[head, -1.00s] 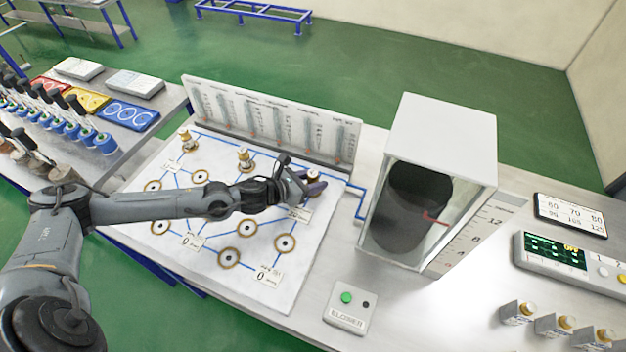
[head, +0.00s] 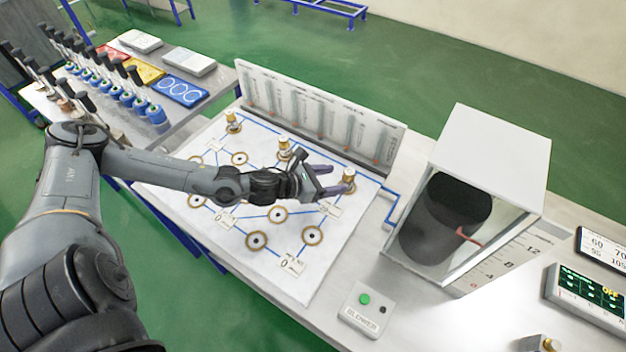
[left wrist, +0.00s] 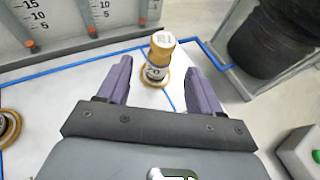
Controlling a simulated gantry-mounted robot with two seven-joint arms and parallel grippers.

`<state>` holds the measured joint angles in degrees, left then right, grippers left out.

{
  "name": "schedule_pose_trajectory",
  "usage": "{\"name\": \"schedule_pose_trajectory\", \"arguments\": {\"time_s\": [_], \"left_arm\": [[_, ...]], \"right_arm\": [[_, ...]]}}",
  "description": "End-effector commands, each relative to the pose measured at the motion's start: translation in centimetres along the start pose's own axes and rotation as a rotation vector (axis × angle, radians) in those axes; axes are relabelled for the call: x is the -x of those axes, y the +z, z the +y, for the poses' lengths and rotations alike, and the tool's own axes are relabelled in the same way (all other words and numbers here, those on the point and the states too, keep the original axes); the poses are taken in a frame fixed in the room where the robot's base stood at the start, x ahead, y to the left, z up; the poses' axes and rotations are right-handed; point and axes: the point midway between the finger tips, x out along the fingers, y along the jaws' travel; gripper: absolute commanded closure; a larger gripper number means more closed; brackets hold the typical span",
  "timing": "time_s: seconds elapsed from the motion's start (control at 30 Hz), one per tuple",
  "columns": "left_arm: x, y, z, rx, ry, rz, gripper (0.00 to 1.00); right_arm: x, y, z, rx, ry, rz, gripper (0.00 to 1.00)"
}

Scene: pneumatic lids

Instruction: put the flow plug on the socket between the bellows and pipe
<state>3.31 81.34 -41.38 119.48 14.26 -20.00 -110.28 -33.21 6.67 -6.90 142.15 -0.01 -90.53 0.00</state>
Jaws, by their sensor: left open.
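In the left wrist view the plug stands between and beyond the fingertips, apart from both. The black bellows (head: 440,215) sits in a clear-fronted box to the right. A blue pipe (head: 394,208) runs from the board towards that box. My right gripper is not in view.
Two similar plugs stand on the board, at the back left (head: 232,121) and back middle (head: 285,149). Several empty ringed sockets (head: 278,214) lie in front. A gauge panel (head: 320,118) rises behind the board. A blower button box (head: 364,308) sits at the front right.

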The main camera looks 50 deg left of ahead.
Motion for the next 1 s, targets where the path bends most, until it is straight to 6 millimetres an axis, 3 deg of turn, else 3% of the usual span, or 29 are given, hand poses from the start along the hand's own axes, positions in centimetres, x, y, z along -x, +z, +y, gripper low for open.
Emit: {"name": "schedule_pose_trajectory", "arguments": {"time_s": [0.2,0.4,1.0], "left_arm": [[3.2,-0.1,0.0,-0.002,-0.001,0.005,0.35],[5.0,-0.1,0.0,-0.002,-0.001,0.002,0.35],[5.8,0.0,0.0,0.0,0.0,-0.001,0.35]], "right_arm": [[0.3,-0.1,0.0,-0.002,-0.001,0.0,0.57],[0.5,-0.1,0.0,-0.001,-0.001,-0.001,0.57],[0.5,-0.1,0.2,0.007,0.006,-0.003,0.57]]}}
